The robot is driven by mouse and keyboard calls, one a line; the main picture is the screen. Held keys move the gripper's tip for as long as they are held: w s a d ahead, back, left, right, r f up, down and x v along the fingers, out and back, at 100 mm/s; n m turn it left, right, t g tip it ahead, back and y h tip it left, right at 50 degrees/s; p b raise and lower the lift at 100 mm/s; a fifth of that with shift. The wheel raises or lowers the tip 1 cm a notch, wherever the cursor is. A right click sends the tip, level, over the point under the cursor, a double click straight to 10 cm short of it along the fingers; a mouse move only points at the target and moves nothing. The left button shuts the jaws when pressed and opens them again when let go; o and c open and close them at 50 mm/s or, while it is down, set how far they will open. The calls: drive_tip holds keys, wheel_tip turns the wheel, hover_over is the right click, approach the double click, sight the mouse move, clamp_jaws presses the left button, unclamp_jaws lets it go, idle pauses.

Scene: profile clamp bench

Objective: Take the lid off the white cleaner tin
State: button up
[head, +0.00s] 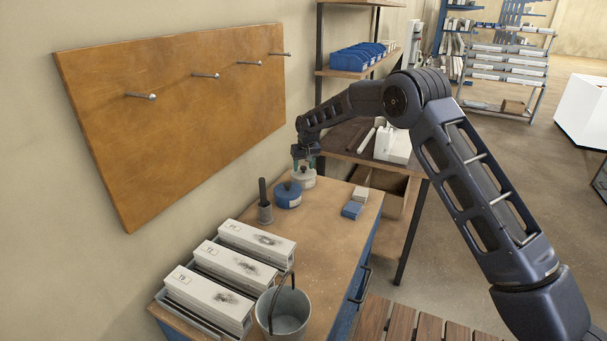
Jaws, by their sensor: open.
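The white cleaner tin (304,181) stands upright at the far end of the bench, close to the wall side. Its pale lid (303,172) appears to sit on top, with a small raised part in the middle. My gripper (303,165) is open and points down right over the lid, its greenish fingertips on either side of the lid's middle. At this size I cannot tell whether the fingers touch the lid. My gripper hides part of the lid's top.
Long white boxes (243,259) and a metal bucket (285,313) fill the near end. The bench middle (315,240) is clear.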

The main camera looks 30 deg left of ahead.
drive_tip(key=c, duration=1)
drive_tip(key=shift+c, duration=0.2)
